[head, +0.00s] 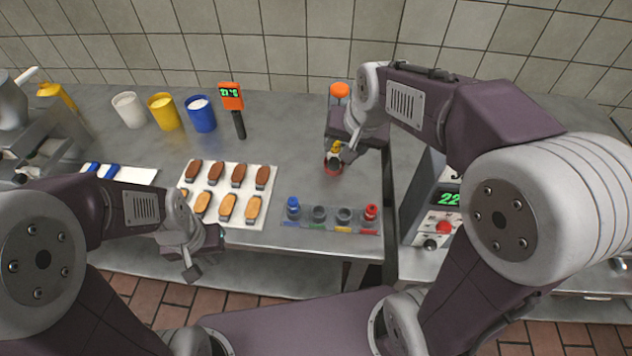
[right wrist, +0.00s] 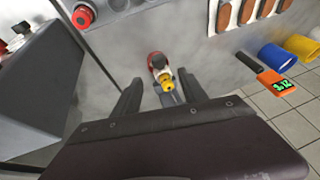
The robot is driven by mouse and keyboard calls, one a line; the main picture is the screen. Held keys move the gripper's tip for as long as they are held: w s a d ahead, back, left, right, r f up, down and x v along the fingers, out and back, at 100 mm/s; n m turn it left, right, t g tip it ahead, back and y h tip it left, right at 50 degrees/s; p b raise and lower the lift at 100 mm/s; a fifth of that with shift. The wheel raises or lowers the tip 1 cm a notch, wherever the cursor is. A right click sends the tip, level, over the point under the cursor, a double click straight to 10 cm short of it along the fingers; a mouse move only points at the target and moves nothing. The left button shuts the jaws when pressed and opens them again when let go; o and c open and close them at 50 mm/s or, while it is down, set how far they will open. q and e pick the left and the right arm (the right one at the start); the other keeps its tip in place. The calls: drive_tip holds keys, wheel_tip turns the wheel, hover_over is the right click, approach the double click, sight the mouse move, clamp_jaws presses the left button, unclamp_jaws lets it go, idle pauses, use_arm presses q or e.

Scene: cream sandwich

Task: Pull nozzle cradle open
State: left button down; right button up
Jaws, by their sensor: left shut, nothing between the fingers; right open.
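A small upright piece with a yellow tip (head: 335,147) and a red ring at its base (head: 333,172) stands on the steel counter; I cannot tell for sure whether it is the nozzle cradle. In the right wrist view its yellow tip (right wrist: 168,84) and red part (right wrist: 157,60) lie between my open right fingers. My right gripper (head: 347,154) is right by it; whether they touch is unclear. A nozzle rack (head: 331,226) at the counter's front edge holds a blue nozzle (head: 293,208) and a red nozzle (head: 370,212). My left gripper (head: 192,272) is shut and empty in front of the counter.
A white tray (head: 232,168) of brown and tan pieces lies left of the rack. Several cups, including a blue cup (head: 200,115), and an orange thermometer (head: 232,97) stand behind. A machine with a green display (head: 448,198) stands right, past a gap in the counter.

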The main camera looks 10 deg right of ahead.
sight(334, 167)
drive_tip(key=x, duration=0.3)
drive_tip(key=b+x, duration=0.1)
drive_tip(key=x, duration=0.3)
drive_tip(key=s+x, duration=0.1)
drive_tip(key=x, duration=0.2)
drive_tip(key=shift+w+f+b, duration=0.2)
drive_tip(key=shift+f+b, duration=0.15)
drive_tip(key=shift+f, duration=0.15)
use_arm(q)
wheel_tip(334, 167, down, 3)
drive_tip(key=shift+d+f, duration=0.1)
drive_tip(key=shift+f, duration=0.05)
use_arm(e)
clamp_jaws()
idle(0.5)
